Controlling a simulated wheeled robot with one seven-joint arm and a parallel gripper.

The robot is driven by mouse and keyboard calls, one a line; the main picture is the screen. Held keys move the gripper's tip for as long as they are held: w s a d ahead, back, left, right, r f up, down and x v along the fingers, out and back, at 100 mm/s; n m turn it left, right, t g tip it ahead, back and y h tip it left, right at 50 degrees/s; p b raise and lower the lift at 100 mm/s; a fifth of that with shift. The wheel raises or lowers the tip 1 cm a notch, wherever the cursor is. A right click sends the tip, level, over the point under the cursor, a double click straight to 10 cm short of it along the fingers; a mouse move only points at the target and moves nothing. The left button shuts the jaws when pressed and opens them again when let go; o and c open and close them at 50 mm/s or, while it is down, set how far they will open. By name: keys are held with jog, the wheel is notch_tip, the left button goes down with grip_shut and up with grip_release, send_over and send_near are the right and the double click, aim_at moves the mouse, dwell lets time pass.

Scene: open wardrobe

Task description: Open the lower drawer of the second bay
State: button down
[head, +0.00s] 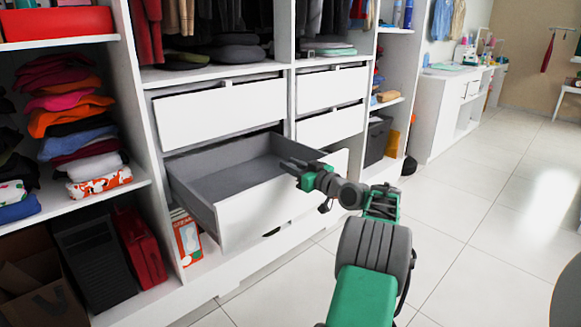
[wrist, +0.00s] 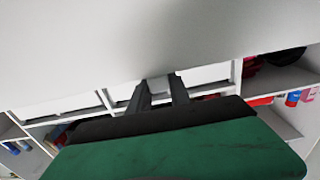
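The lower drawer (head: 240,217) of the second bay is pulled well out, with its grey, empty inside showing. Its white front faces the floor side, with a small dark slot low on it. The closed upper drawer (head: 225,111) is above it. My gripper (head: 289,166) is at the right part of the lower drawer, over the top edge of its front. In the wrist view its two dark fingers (wrist: 160,90) stand apart with a light gap between them, under a large white surface. Whether they touch the drawer front I cannot tell.
To the left are shelves of folded clothes (head: 85,135), a black case (head: 90,255) and a red case (head: 140,245). An orange-and-white box (head: 187,238) stands beneath the open drawer. Closed drawers (head: 331,90) are to the right. The tiled floor (head: 470,220) to the right is clear.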

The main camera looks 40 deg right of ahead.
jog(key=c, duration=1.2)
grip_release()
jog(key=s+p, duration=0.1)
jog(key=s, duration=0.6)
jog(key=shift+s, duration=0.4)
jog(key=shift+d, duration=0.1)
